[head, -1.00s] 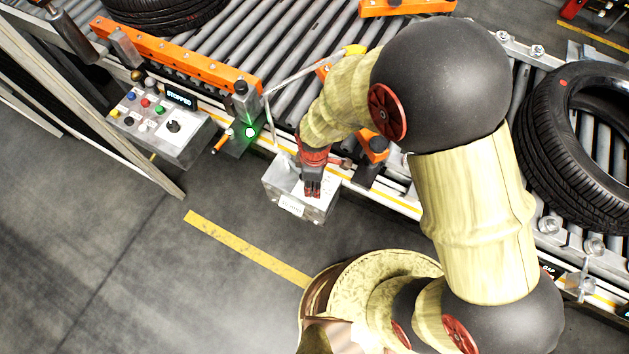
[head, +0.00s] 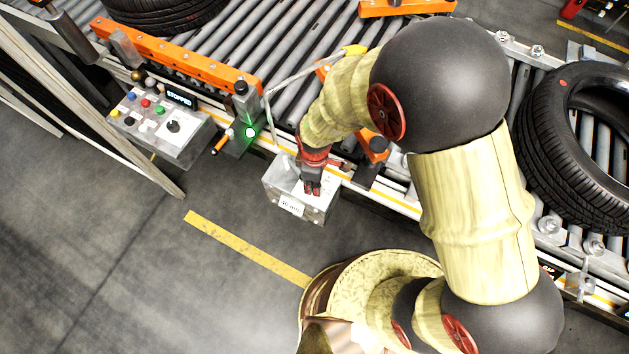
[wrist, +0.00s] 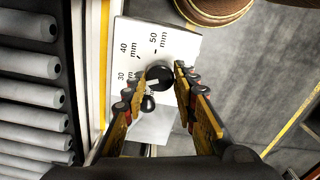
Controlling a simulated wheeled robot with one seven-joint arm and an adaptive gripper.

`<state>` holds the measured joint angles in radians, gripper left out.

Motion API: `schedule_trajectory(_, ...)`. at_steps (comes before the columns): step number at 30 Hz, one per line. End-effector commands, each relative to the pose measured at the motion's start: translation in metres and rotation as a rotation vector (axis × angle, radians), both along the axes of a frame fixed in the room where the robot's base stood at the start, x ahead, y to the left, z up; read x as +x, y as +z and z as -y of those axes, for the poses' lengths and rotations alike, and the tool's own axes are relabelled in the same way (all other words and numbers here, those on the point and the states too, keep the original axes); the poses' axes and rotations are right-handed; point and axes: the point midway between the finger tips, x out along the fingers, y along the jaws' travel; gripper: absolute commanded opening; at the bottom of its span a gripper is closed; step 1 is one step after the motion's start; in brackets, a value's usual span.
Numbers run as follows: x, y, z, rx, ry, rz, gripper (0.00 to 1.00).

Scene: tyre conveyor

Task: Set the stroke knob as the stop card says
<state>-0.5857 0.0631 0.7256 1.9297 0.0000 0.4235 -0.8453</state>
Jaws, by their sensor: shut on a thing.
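The stroke knob (wrist: 161,71) is black with a short white mark and sits on a white plate (wrist: 131,35). The plate is marked 30, 40 and 50 mm. My gripper (wrist: 156,80) has one finger on either side of the knob and is shut on it. The white mark points toward the lower left in the wrist view. In the head view my gripper (head: 312,188) is at the grey box (head: 318,208) beside the conveyor and hides the knob. A white label (head: 291,205) on the box front is too small to read surely. I cannot pick out the stop card.
The roller conveyor (head: 290,60) runs behind the box, with a tyre (head: 545,150) at right and another (head: 160,12) at top left. A control panel (head: 160,128) reading STOPPED and a green light (head: 250,132) are to the left. The floor in front is clear.

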Motion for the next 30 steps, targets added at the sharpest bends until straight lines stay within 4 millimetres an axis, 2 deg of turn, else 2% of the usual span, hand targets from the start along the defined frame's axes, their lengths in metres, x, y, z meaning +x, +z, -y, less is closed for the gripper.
schedule_trajectory(30, 0.0014, 0.0006, 0.0002, 0.002, -0.835, 0.002, 0.03)
